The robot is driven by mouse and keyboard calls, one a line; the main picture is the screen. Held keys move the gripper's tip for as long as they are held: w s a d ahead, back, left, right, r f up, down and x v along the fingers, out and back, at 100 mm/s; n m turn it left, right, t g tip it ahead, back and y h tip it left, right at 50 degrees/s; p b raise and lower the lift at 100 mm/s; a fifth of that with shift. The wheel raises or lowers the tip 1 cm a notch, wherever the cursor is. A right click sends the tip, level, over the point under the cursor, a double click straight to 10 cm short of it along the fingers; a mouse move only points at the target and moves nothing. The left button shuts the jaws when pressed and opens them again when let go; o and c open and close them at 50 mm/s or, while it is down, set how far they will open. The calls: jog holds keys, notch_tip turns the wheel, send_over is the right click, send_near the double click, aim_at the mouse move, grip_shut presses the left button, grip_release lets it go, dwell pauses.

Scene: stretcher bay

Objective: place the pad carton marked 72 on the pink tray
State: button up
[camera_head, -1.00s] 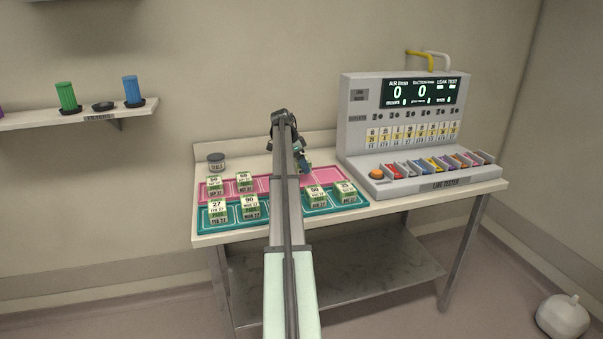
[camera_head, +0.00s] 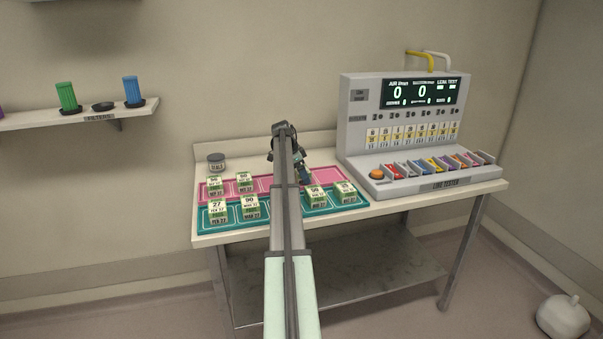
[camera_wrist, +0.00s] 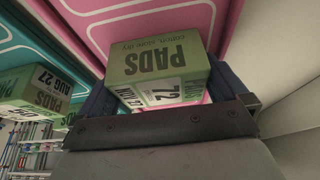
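The pad carton marked 72 (camera_wrist: 155,75) is green and white and sits between the two dark fingers of my gripper (camera_wrist: 160,92) in the wrist view. The fingers lie close against its two sides and look shut on it. The pink tray (camera_wrist: 118,32) is behind it in that view; whether the carton touches the tray I cannot tell. In the head view my gripper (camera_head: 304,176) is over the right part of the pink tray (camera_head: 324,175), and the arm hides much of the carton.
Two cartons stand on the pink tray's left part.

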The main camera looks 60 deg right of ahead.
jog(key=shift+r, duration=0.1)
jog(key=v, duration=1.2)
